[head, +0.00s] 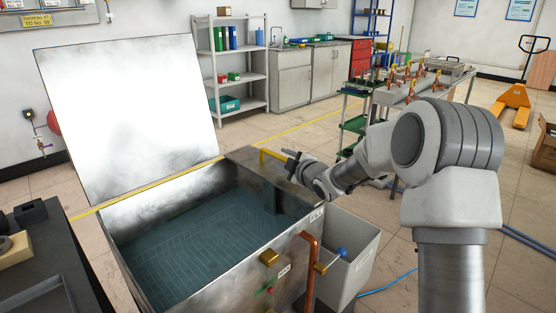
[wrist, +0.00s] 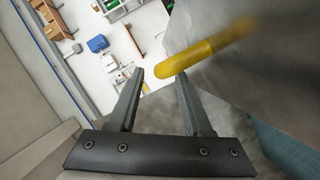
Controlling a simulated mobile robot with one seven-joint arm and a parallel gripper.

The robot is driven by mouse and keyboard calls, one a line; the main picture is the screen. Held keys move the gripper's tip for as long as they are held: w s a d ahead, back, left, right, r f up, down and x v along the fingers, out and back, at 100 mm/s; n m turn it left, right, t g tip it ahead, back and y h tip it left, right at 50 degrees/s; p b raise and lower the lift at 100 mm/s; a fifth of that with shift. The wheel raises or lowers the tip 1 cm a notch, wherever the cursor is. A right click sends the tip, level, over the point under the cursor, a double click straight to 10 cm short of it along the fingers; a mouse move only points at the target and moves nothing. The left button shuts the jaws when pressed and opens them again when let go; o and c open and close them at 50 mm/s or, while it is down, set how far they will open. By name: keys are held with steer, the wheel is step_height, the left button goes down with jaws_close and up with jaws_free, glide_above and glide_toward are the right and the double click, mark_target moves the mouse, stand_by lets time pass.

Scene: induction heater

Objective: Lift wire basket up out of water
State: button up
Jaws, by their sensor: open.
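The wire basket (head: 200,238) is a grid of thin lines under the blue-green water in the metal tank (head: 240,280). A yellow handle (head: 275,159) sticks out at the tank's far right corner. My gripper (head: 289,157) is beside that handle, above the tank's rim. In the wrist view my gripper (wrist: 160,76) is open with nothing between its fingers. The rounded end of the yellow handle (wrist: 205,52) shows at the fingertips, close to the gap between them. I cannot tell if they touch. The water and part of the basket (wrist: 285,150) show at lower right.
The tank's lid (head: 130,115) stands open at the back left. A grey bin (head: 350,262) and a copper pipe (head: 309,265) are at the tank's right front. A dark bench (head: 50,260) is at left. A table with fixtures (head: 420,88) stands behind my arm.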

mark_target(281, 158)
steer(key=shift+x, duration=2.05)
jaws_close()
